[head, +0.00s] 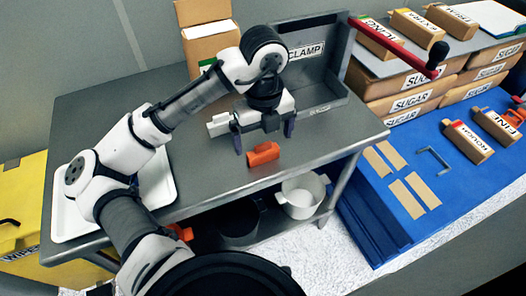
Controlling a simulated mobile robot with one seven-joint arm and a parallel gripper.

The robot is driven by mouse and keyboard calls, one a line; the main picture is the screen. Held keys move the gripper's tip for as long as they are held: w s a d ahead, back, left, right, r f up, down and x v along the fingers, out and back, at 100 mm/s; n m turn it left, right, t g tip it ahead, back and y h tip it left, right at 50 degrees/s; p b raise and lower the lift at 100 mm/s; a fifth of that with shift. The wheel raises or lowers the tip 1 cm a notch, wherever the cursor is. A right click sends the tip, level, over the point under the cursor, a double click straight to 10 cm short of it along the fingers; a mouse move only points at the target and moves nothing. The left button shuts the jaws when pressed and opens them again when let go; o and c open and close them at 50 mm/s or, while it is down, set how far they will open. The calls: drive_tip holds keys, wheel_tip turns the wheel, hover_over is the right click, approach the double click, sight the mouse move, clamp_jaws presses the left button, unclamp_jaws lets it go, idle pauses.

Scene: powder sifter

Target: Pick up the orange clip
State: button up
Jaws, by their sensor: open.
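The orange clip (263,154) lies on the grey metal table (318,137), near the middle of its front part. My gripper (262,138) is above the table, just behind and over the clip in the head view. Its two dark fingers are spread apart, with one on each side of the clip's upper edge, and nothing is held between them. I cannot tell the exact height of the fingertips above the clip.
A cardboard box (208,40) stands at the back. A white tray (64,222) is at the left end. White and dark pots sit on the shelf below.

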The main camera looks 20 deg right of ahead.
sight(263, 144)
drive_tip(key=shift+w+d+f+p, duration=0.1)
drive_tip(key=shift+w+f+p, duration=0.1)
drive_tip(key=shift+f, duration=1.15)
drive_tip(key=shift+w+f+p, duration=0.1)
drive_tip(key=shift+w+f, duration=0.1)
drive_tip(key=shift+f, duration=1.15)
drive_tip(key=c, duration=1)
drive_tip(key=shift+r, duration=0.1)
drive_tip(key=shift+c, duration=0.2)
